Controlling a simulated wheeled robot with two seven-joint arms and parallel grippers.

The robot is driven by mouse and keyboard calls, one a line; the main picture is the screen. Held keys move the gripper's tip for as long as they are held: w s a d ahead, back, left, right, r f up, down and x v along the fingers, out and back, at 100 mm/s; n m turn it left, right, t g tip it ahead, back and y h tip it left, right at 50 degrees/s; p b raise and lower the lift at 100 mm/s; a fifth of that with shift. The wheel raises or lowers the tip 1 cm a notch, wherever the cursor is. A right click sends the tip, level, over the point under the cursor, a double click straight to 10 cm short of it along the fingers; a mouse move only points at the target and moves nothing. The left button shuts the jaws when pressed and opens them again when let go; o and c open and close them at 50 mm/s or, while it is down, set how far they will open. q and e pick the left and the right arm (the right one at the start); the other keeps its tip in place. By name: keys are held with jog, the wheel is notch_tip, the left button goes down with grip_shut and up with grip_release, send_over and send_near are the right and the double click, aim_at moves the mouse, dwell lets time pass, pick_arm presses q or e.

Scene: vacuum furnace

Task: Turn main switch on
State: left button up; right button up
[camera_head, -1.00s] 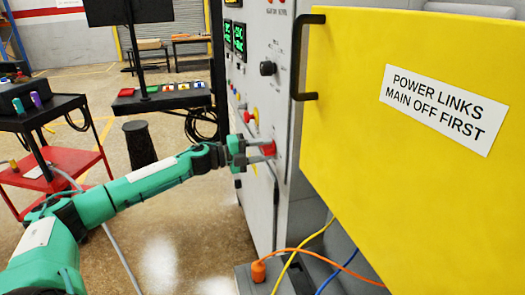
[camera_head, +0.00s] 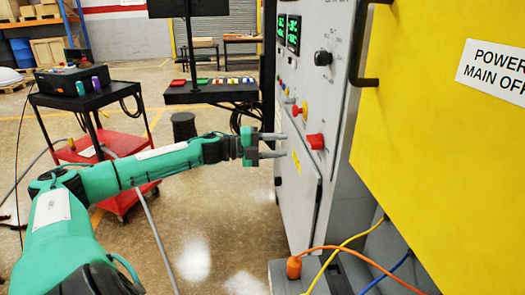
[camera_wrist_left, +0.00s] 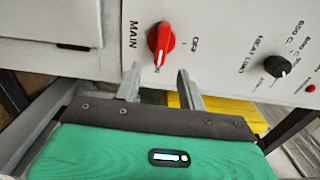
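The main switch is a red knob (camera_head: 316,141) on the grey cabinet front. In the left wrist view the red knob (camera_wrist_left: 161,42) sits beside the words MAIN and OFF. Its grip runs roughly up and down there, slightly tilted, with a white mark near its lower end. My left gripper (camera_head: 285,145) is in front of the panel, level with the knob and a short gap away. In the left wrist view its two fingers (camera_wrist_left: 158,80) are apart with nothing between them. My right gripper is not in view.
A yellow door (camera_head: 430,130) with a black handle stands open to the right of the panel. A black knob (camera_wrist_left: 277,67) is beside the switch. Orange, yellow and blue cables run below. A red cart (camera_head: 120,145) stands at left on open floor.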

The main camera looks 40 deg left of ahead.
pick_arm(q)
jog(key=p+v, duration=0.1)
jog(key=v, duration=0.3)
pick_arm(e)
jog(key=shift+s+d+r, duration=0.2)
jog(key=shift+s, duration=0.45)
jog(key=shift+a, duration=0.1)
pick_arm(q)
jog(key=shift+s+a, duration=0.1)
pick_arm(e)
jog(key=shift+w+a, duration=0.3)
